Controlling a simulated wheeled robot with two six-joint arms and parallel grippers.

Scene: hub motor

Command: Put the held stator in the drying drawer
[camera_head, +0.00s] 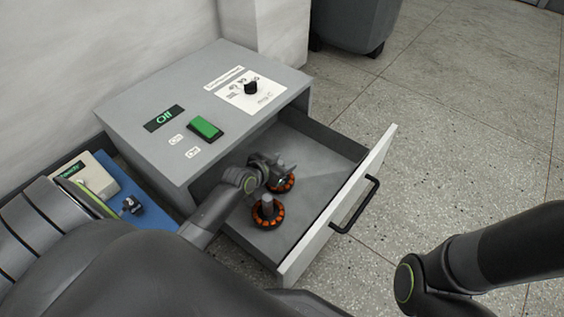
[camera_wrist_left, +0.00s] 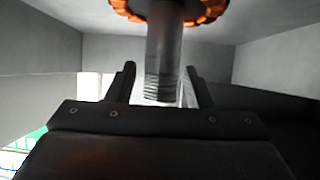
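The grey drying drawer (camera_head: 325,165) is pulled open from its cabinet. A stator (camera_head: 283,185) with an orange ring is inside it, partly hidden under my left gripper (camera_head: 272,168). In the left wrist view its shaft (camera_wrist_left: 165,50) points toward the camera, between the two fingers of my left gripper (camera_wrist_left: 160,82). Gaps show beside the shaft, so the fingers look open and apart from it. A second stator (camera_head: 267,212) stands shaft up on the drawer floor, closer to the front of the head view. My right gripper is out of the picture.
A blue surface (camera_head: 140,197) with a beige device (camera_head: 90,173) lies left. The drawer front has a black handle (camera_head: 356,206). Drawer floor beside the stators is free.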

